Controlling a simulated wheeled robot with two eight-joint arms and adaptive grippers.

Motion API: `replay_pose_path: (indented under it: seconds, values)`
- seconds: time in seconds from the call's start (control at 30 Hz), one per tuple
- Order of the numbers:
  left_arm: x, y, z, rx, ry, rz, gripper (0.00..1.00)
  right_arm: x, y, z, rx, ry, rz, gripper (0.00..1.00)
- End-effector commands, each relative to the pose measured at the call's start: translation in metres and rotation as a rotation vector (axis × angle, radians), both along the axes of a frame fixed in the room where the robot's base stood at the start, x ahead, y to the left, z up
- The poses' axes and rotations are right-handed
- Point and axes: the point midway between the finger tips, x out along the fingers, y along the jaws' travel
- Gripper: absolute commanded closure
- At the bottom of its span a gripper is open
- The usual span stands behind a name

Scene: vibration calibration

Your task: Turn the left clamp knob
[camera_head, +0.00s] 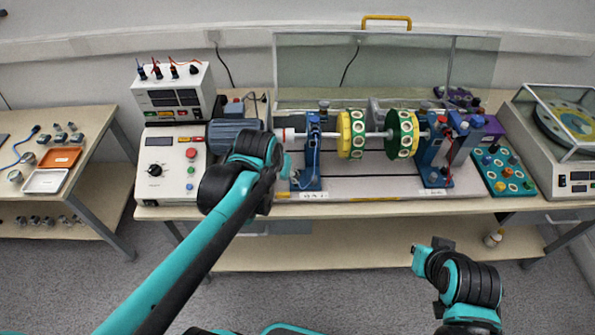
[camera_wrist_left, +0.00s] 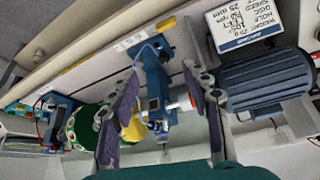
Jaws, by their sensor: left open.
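In the left wrist view the blue stand (camera_wrist_left: 155,88) shows between two purple-grey fingers. My left gripper (camera_wrist_left: 162,75) is open, with a finger on each side of the stand and nothing visibly gripped. In the head view it is mostly hidden behind my arm, at the stand's left side. The knob is not clear in the wrist view. My right gripper (camera_head: 432,250) hangs in front of the bench, away from the rig; its jaws are unclear.
A blue-grey motor (camera_head: 235,135) stands left of the clamp, beside a control box (camera_head: 172,165). A shaft with yellow and green discs (camera_head: 402,134) runs right to another blue stand (camera_head: 436,150). A clear guard (camera_head: 365,65) stands behind. The floor in front is free.

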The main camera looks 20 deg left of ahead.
Motion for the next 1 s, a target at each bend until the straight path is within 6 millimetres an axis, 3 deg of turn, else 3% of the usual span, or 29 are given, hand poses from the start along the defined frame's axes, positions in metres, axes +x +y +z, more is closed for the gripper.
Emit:
replay_pose_path:
  seconds: [0.1,0.3,0.57,1.0]
  values:
    - [0.043,-0.001,-0.021,0.0,0.036,0.002,0.52,0.0,0.0,-0.006,0.0,0.0,0.0,1.0]
    - [0.093,-0.001,-0.059,0.0,0.086,0.006,0.52,0.0,0.0,-0.011,0.0,0.0,0.0,1.0]
    - [0.113,-0.001,-0.084,0.0,0.107,0.008,0.52,0.0,0.0,-0.015,0.0,0.0,0.0,1.0]
    - [0.138,-0.001,-0.144,0.0,0.106,0.008,0.52,0.0,0.0,-0.041,0.0,0.0,0.0,1.0]
